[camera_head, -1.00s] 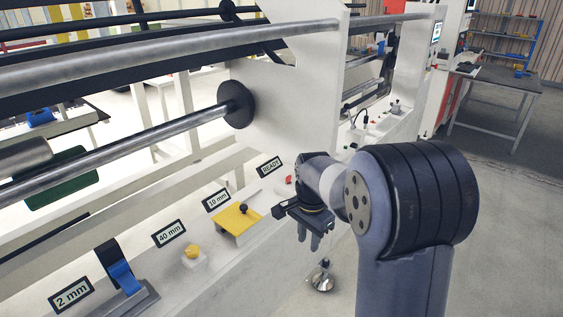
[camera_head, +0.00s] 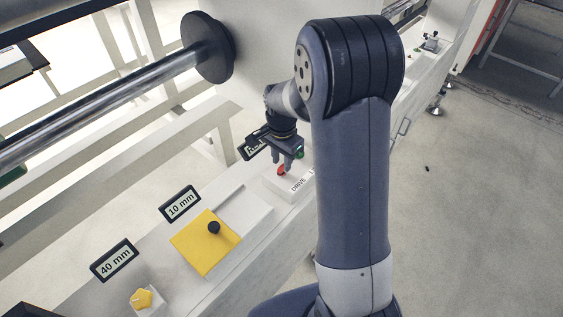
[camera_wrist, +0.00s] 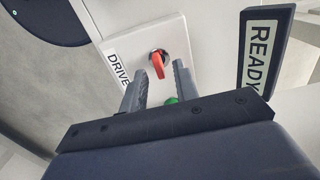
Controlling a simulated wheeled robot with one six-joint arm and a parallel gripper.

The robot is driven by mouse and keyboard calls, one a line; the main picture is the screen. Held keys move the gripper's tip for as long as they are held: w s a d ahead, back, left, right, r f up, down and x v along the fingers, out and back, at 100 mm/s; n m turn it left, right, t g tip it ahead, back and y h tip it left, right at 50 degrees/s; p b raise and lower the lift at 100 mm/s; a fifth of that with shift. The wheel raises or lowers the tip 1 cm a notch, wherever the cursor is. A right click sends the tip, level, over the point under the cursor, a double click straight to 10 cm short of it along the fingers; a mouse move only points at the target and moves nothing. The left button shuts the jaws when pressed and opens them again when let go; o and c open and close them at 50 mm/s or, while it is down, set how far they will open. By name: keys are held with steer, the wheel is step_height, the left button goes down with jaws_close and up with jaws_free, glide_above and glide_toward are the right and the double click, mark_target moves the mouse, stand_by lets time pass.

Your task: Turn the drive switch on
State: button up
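The drive switch is a red turning handle (camera_head: 281,171) on a white box labelled DRIVE (camera_head: 299,184). In the wrist view the red handle (camera_wrist: 158,66) stands between and just beyond my fingertips, pointing roughly along the fingers. My gripper (camera_head: 282,162) is above the box, fingers pointing down toward the switch. In the wrist view my gripper (camera_wrist: 160,72) is open, a finger on each side of the handle; I cannot tell whether either touches it. A green button or lamp (camera_wrist: 171,100) is partly hidden by the gripper.
A READY sign (camera_wrist: 262,52) stands beside the DRIVE box. Along the same ledge are a yellow plate with a black knob (camera_head: 205,244), a 10 mm sign (camera_head: 180,204), a 40 mm sign (camera_head: 114,260) and a yellow knob (camera_head: 141,299). A roller bar (camera_head: 130,97) runs above.

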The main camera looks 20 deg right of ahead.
steer(key=shift+f, duration=0.85)
steer(key=shift+c, duration=0.2)
jaws_close()
